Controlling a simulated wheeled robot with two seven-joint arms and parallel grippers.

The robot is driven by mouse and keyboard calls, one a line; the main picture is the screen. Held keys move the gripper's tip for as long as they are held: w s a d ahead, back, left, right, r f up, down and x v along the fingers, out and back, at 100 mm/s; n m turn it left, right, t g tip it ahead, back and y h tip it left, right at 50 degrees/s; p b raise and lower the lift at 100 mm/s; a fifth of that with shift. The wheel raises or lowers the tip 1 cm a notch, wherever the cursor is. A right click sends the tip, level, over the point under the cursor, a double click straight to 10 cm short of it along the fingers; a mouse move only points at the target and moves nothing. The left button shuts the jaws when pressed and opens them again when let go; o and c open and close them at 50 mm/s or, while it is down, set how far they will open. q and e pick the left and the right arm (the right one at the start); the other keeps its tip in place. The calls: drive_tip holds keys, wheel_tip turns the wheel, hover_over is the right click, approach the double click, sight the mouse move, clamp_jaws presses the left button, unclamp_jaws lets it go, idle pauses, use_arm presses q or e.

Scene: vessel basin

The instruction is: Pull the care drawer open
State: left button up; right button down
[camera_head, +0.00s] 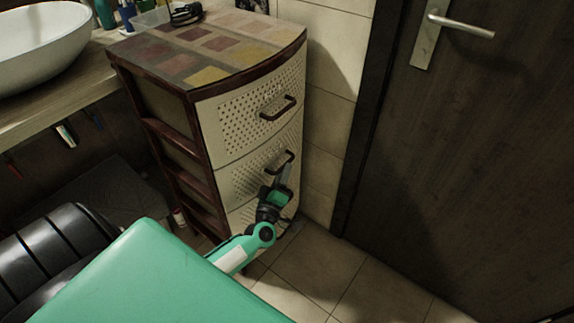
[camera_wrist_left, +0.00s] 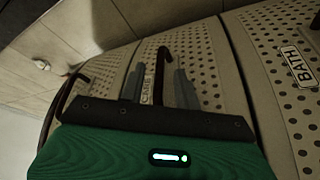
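The care drawer (camera_head: 245,174) is the middle drawer of a cream perforated cabinet with dark brown trim. Its front looks flush with the cabinet, so it appears shut. Its dark curved handle (camera_head: 291,156) is at the right part of the front. My left gripper (camera_head: 284,174) reaches up to this handle from below. In the left wrist view, the handle (camera_wrist_left: 161,62) lies between the two grey fingers of my left gripper (camera_wrist_left: 159,90), with gaps on both sides. The fingers are open. A label reading roughly "CARE" (camera_wrist_left: 147,89) is partly hidden by them. My right gripper is not in view.
The top drawer (camera_head: 250,113), labelled "BATH" (camera_wrist_left: 297,66), is shut above. A patterned cabinet top (camera_head: 215,45) holds a dark coiled item. A white basin (camera_head: 40,45) stands at the left. A dark door (camera_head: 480,170) is at the right. Tiled floor (camera_head: 320,265) before the cabinet is clear.

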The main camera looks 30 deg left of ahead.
use_arm(q)
drive_tip(key=shift+x, duration=1.85)
clamp_jaws()
